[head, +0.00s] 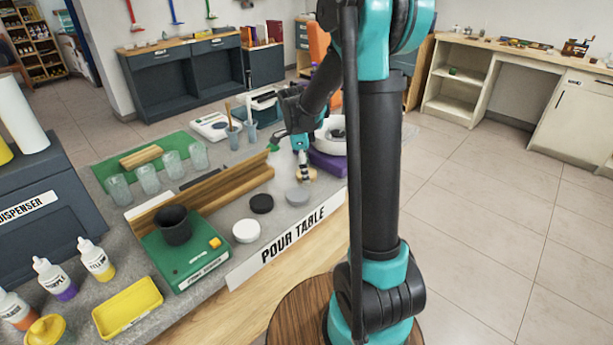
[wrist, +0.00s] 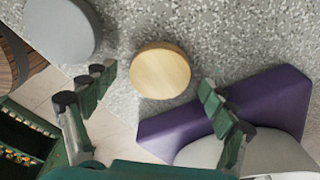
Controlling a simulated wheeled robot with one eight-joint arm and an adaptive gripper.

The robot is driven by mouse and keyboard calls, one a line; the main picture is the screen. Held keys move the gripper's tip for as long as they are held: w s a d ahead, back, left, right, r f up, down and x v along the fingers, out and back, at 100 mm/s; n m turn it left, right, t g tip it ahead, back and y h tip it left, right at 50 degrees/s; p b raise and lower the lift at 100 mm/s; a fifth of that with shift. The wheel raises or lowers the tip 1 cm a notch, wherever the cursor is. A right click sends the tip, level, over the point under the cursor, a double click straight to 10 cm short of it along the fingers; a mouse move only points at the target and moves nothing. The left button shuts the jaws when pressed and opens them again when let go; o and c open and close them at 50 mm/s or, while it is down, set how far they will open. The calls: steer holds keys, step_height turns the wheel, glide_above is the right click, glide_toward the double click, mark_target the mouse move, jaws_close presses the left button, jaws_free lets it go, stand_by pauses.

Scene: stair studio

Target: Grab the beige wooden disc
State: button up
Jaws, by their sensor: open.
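The beige wooden disc (wrist: 160,68) lies flat on the speckled grey table top in the wrist view. It sits ahead of and between the two fingers of my gripper (wrist: 157,88), which are spread wide with nothing held. In the head view my gripper (head: 303,165) is over the far right part of the pour table. There the beige disc (head: 309,176) shows only partly below the fingers. I cannot tell the exact height of the fingertips above the table.
A grey disc (wrist: 60,28) lies to the left, with a black disc (head: 261,203) and a white disc (head: 246,230) further along the table edge. A purple block (wrist: 265,100) with a white bowl (wrist: 250,155) stands close on the right. A wooden trough (head: 215,195) lies left.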

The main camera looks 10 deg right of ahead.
steer(key=shift+c, duration=0.5)
steer(key=c, duration=1.1)
